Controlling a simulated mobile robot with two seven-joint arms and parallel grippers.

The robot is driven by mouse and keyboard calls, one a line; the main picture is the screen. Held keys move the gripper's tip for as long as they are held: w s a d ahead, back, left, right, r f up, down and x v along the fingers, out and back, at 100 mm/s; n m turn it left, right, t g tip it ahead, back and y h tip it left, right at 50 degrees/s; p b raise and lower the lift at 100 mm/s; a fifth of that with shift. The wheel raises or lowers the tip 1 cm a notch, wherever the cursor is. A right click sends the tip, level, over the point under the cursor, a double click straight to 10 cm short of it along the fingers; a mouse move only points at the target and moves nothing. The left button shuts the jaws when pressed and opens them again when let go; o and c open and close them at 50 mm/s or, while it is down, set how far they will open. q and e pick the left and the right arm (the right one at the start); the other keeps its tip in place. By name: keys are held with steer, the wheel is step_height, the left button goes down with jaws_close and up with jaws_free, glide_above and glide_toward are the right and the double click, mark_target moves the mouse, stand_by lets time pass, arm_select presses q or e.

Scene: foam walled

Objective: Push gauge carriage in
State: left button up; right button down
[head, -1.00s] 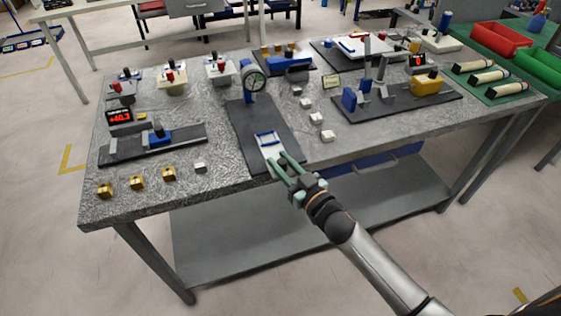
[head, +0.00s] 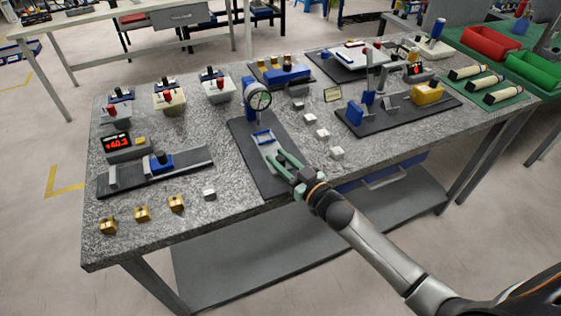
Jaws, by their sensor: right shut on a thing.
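The gauge carriage (head: 265,141) is a pale metal slide with a blue frame at its far end. It sits on a dark base plate (head: 271,181) near the front of the grey table. A round dial gauge (head: 260,101) on a blue post stands at the far end of this plate, just beyond the carriage. My right gripper (head: 277,160) has green fingers and is shut on the near end of the carriage, partly hiding it. My left gripper is not in view.
A dark fixture with a blue slide (head: 160,161) and a red readout (head: 117,143) lie to the left. Brass blocks (head: 142,214) line the front left edge. Small grey blocks (head: 323,133) stand right of the plate. Another fixture with a yellow block (head: 427,93) is further right.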

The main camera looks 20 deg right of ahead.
steer(key=shift+s, duration=0.1)
steer(key=c, duration=0.6)
jaws_free()
steer(key=shift+s, duration=0.1)
steer(key=v, duration=1.2)
steer(key=shift+s, duration=0.15)
